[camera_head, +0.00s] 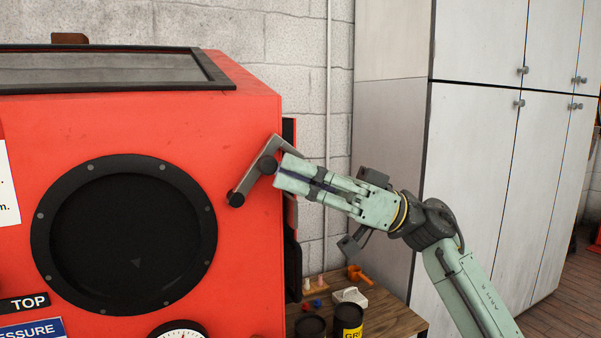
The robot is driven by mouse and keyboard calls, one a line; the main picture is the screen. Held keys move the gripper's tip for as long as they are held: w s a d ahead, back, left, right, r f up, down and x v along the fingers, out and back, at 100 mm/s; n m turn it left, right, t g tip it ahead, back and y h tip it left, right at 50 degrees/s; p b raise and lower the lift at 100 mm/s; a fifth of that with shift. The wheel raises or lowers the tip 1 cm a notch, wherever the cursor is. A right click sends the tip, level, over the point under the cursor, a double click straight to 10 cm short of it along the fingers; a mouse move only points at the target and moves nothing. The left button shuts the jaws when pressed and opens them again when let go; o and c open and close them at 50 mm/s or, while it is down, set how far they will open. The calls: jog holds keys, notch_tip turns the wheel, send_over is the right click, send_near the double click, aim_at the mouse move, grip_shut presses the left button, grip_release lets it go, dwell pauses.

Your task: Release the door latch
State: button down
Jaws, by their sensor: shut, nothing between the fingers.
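The door latch (247,180) is a grey lever with dark round ends on the right edge of the red cabinet's (255,115) front. It slants from lower left to upper right, and its upper part reaches past the cabinet's edge. My gripper (280,172) comes in from the right, its pale green fingers shut and empty. In this view the fingertips overlap or adjoin the latch just right of its dark knob. I cannot tell whether they touch it. The door's right side edge is partly hidden behind my gripper and the cabinet.
A wooden bench (395,321) below holds dark cans (348,318), an orange part (358,275) and a white piece (350,296). Pale lockers (470,180) stand at the right. A round black port (125,235) and a gauge (180,331) are on the cabinet's front.

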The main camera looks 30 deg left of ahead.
jog(key=r+h+p, duration=0.1)
jog(key=s+a+r+t+h+p, duration=0.1)
jog(key=p, duration=0.1)
jog(key=t+h+p, duration=0.1)
jog(key=shift+s+a+r+n, duration=0.15)
jog(key=shift+s+r+n, duration=0.2)
jog(key=shift+r+n, duration=0.05)
jog(key=shift+p, duration=0.4)
